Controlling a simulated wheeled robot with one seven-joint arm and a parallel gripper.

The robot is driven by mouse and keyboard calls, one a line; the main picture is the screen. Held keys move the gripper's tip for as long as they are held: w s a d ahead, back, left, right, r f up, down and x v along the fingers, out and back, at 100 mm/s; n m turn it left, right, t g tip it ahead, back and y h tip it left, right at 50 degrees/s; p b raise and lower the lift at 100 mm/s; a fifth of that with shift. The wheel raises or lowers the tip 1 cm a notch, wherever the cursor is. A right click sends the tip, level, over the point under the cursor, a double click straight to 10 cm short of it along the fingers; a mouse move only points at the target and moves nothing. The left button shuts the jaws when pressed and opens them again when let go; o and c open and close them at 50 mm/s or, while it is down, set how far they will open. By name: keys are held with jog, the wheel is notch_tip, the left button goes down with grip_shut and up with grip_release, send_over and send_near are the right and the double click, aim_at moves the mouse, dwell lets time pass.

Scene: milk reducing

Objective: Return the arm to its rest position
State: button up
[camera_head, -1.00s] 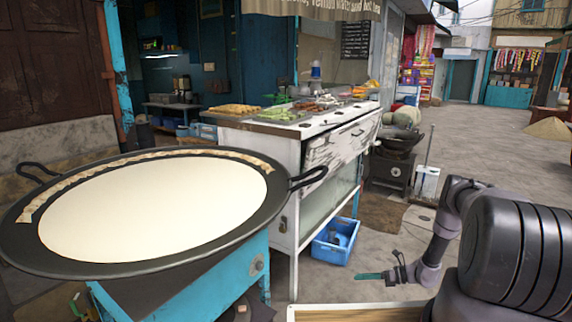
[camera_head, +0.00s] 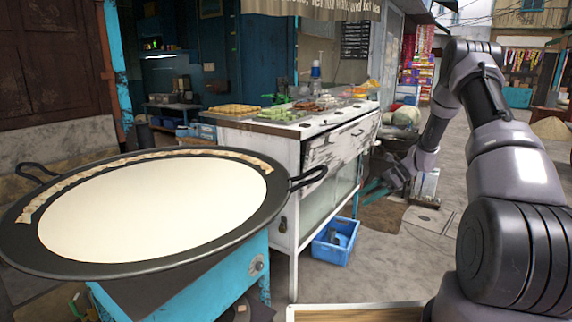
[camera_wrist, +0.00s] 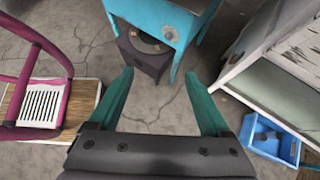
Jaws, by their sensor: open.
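My gripper (camera_head: 375,190) is at the right of the head view, raised in front of the white food counter's right end. My arm rises from the lower right of the head view, bends high up, and comes down to the gripper.
A wide black pan (camera_head: 262,225) of white milk stands on a blue stand (camera_head: 195,295) at left. The white counter (camera_head: 290,165) bears food trays. A blue crate (camera_head: 333,243) lies on the floor. A pink-framed object (camera_wrist: 62,60) shows in the wrist view.

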jog(key=s+a+r+n+t+h, duration=0.1)
jog(key=s+a+r+n+h, duration=0.2)
jog(key=s+r, duration=0.75)
jog(key=s+a+r+n+t+h, duration=0.1)
jog(key=s+r+n+h, duration=0.3)
jog(key=r, duration=1.3)
jog(key=s+r+n+t, duration=0.2)
jog(key=s+r+n, duration=0.2)
jog(key=s, duration=0.6)
jog(key=s+r+n+t+h, duration=0.1)
jog(key=s+r+n+t, duration=0.2)
jog(key=s, duration=0.7)
notch_tip(320, 180, up, 2)
jog(key=shift+s+r+n, duration=0.1)
jog(key=shift+s+n, duration=0.2)
jog(key=shift+n, duration=0.1)
